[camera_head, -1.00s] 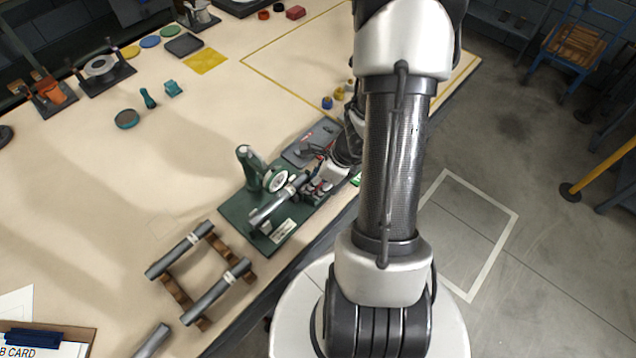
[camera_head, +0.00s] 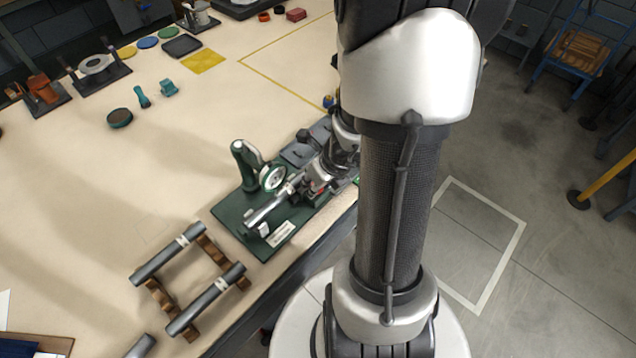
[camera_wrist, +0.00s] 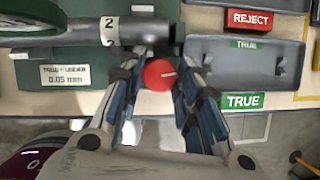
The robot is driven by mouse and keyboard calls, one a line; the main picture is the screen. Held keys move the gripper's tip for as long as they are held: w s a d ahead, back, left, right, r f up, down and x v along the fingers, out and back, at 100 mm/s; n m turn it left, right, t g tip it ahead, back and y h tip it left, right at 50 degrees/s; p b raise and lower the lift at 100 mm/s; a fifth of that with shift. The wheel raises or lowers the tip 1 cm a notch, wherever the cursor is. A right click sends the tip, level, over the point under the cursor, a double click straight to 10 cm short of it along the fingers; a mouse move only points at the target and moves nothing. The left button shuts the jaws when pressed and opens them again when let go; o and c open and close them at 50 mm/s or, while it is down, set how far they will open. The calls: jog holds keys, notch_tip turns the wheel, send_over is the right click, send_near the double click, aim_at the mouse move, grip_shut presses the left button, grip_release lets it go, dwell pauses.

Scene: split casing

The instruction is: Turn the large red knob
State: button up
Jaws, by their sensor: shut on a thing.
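The red knob (camera_wrist: 158,75) is round with a white line across its face. In the wrist view it sits between the blue-padded fingers of my gripper (camera_wrist: 164,66), which are shut on it from both sides. The knob is beside a grey shaft labelled 2 (camera_wrist: 130,30), which lies across a green fixture (camera_wrist: 70,75). In the head view my gripper (camera_head: 318,178) is at the right end of the green fixture (camera_head: 232,212). My arm hides part of that area, and small red parts show there.
A round dial (camera_head: 273,177) and a green upright handle (camera_head: 243,158) stand on the fixture. Grey trays lie beyond it, with a red REJECT label (camera_wrist: 250,19) and green TRUE labels (camera_wrist: 243,101). Two grey shafts rest on brown racks (camera_head: 158,292).

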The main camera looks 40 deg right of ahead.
dwell(0.4)
jog(key=o, duration=1.1)
jog(key=shift+c, duration=0.2)
jog(key=shift+r, duration=0.1)
jog(key=shift+v, duration=0.85)
jog(key=v, duration=1)
